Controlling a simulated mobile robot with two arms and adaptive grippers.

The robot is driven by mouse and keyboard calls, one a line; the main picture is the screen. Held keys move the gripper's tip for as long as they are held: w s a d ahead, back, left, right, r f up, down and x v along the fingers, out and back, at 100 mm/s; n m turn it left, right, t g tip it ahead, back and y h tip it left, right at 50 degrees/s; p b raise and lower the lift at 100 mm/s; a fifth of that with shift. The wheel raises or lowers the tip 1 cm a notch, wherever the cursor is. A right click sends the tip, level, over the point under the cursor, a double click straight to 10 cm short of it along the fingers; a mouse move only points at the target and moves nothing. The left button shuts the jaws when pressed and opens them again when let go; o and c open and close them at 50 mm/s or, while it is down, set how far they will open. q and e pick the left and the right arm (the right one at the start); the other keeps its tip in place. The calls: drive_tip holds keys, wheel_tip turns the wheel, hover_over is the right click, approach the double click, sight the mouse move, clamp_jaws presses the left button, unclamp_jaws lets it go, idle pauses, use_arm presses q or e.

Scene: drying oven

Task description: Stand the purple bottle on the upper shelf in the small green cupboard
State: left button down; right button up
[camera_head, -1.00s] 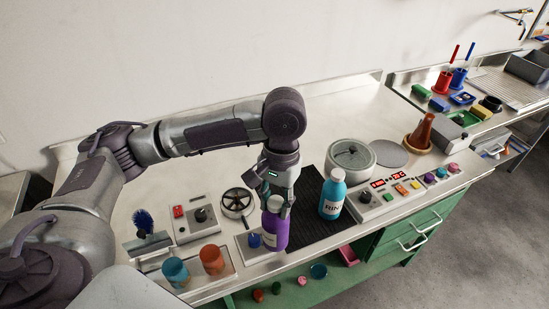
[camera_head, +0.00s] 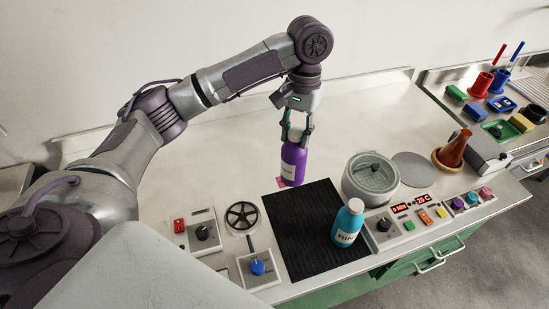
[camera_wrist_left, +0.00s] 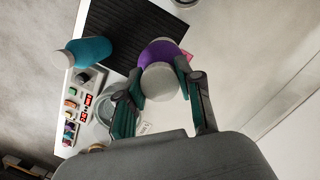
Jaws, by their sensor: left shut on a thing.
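The purple bottle (camera_head: 293,163) with a white cap hangs upright in my left gripper (camera_head: 297,132), above the worktop near the back edge of the black mat. My left gripper is shut on it at its top. In the left wrist view the bottle's white cap (camera_wrist_left: 159,82) and purple shoulder show between the two fingers (camera_wrist_left: 157,95). The green cupboard front (camera_head: 408,267) shows under the worktop's front edge, with a pale handle. Its inside and upper shelf are out of sight. My right gripper is not in view.
A teal bottle (camera_head: 347,223) stands on the black mat (camera_head: 290,240). A round grey bath (camera_head: 370,178), control panels and a brown flask (camera_head: 453,150) stand to the right. A fan-like wheel (camera_head: 241,215) and knob boxes stand left. The worktop's back is clear.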

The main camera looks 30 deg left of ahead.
use_arm(q)
drive_tip(key=a+f+p, duration=0.3)
drive_tip(key=a+f, duration=0.7)
drive_tip(key=a, duration=0.1)
drive_tip(key=shift+f, duration=0.2)
drive_tip(key=shift+w+d+f+p, duration=0.1)
drive_tip(key=shift+p, duration=0.2)
drive_tip(key=c, duration=0.7)
unclamp_jaws()
drive_tip(key=shift+c, duration=0.2)
